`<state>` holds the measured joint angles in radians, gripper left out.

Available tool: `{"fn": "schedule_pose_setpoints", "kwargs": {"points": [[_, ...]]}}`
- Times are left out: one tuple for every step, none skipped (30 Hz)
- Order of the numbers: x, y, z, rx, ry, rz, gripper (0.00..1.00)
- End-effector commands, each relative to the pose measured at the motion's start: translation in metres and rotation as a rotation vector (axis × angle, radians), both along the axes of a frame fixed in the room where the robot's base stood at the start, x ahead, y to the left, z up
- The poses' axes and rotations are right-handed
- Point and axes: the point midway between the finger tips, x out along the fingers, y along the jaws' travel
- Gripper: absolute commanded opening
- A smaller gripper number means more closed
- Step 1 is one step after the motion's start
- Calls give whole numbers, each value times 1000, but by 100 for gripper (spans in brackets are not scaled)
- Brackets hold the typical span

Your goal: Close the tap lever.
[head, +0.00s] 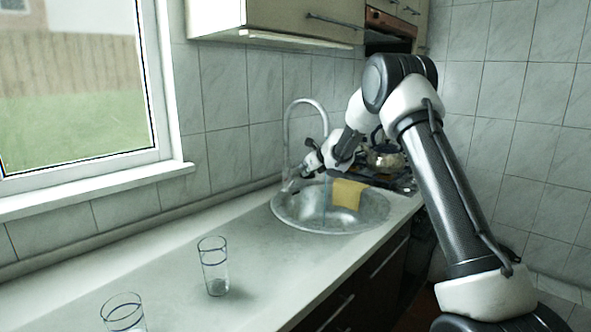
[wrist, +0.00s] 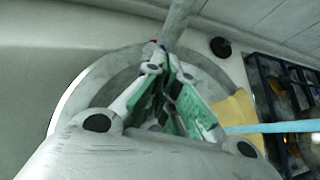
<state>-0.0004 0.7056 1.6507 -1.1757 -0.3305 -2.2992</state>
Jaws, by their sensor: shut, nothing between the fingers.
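The tap (head: 287,130) is a pale arched pipe at the back of the round steel sink (head: 285,214). In the wrist view its column (wrist: 180,20) rises just beyond my fingertips. A small red and blue mark (wrist: 154,43) shows at its base, beside the fingertips; the lever's shape and angle are mostly hidden by my fingers. My gripper (head: 290,186) reaches in from the right, low at the tap's base. In the wrist view my gripper (wrist: 165,66) has its green-padded fingers closed together and empty. I cannot tell whether they touch the lever.
A yellow cloth (head: 348,193) hangs at the sink's far right rim. A pale blue strip (wrist: 270,128) crosses the wrist view, possibly water. A kettle (head: 386,158) stands on the hob beyond. Two glasses (head: 213,270) (head: 123,314) stand on the near counter; the counter between is clear.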

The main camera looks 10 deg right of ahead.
Motion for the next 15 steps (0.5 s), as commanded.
{"fn": "schedule_pose_setpoints", "kwargs": {"points": [[8, 4, -8, 1, 1, 2, 0], [13, 6, -12, 1, 1, 2, 0], [20, 9, -17, 1, 1, 2, 0], [24, 11, -20, 0, 0, 2, 0], [28, 12, -24, 0, 1, 2, 0], [35, 15, -20, 0, -2, 1, 0], [40, 17, -19, -1, -2, 1, 0], [44, 18, -18, -2, -2, 0, 0], [49, 21, -17, -2, -2, 0, 0], [51, 22, -16, -1, -2, 0, 0], [54, 23, -16, 0, -1, 0, 0], [56, 24, -16, 0, 0, 0, 0], [58, 25, -15, 0, 0, 0, 0], [59, 26, -15, 0, -1, 0, 0], [61, 27, -14, 1, -1, -1, 0]]}}
